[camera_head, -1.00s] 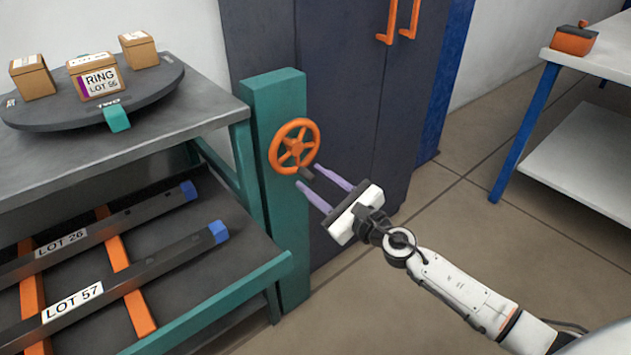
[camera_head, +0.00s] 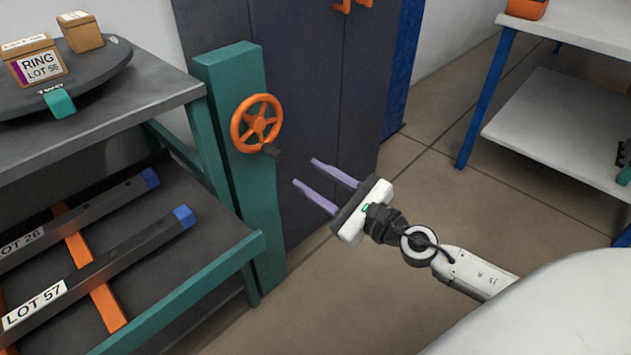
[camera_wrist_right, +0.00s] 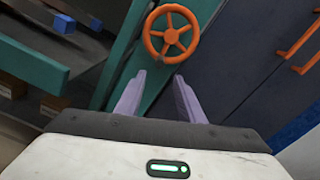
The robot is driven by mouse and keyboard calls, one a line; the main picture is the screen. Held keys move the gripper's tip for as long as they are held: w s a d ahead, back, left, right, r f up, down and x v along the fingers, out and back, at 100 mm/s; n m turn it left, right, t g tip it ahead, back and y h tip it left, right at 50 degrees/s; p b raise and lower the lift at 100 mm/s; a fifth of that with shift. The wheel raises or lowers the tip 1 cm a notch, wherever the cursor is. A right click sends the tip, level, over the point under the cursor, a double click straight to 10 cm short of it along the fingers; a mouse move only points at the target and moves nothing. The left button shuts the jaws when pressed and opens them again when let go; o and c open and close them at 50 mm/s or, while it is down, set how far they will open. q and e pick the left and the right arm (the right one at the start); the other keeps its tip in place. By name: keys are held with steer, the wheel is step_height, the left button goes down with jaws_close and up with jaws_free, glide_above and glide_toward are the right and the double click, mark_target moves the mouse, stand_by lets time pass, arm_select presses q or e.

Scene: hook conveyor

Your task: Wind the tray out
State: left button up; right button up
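The orange handwheel (camera_head: 257,123) is mounted on a teal post (camera_head: 236,80) at the right end of the shelf unit. A short dark handle (camera_head: 272,151) sticks out from its lower right rim. My right gripper (camera_head: 306,172) is open, with its two purple fingers apart and nothing between them. It stands to the right of the wheel and is not touching it. In the right wrist view the wheel (camera_wrist_right: 171,31) lies just beyond the fingertips (camera_wrist_right: 159,74). The tray (camera_head: 160,262) is the lower dark shelf with teal edges, holding bars labelled LOT 26 and LOT 57. My left gripper is not visible.
A round dark turntable (camera_head: 108,72) with small boxes sits on the upper shelf. A dark cabinet (camera_head: 315,95) with orange handles stands behind the post. A white table with blue legs (camera_head: 485,100) is at the right. Floor between is clear.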

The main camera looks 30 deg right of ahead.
mark_target(280, 156)
steer(key=shift+s, duration=0.15)
steer(key=w+m, duration=0.2)
steer(key=w, duration=0.1)
steer(key=w+a+m+b, duration=0.1)
steer(key=w+m, duration=0.2)
steer(key=w+a+m, duration=0.1)
steer(key=w+m, duration=0.1)
steer(key=w, duration=0.2)
steer(key=shift+a+r, duration=0.2)
steer(key=shift+r, duration=0.05)
stand_by(0.5)
jaws_close()
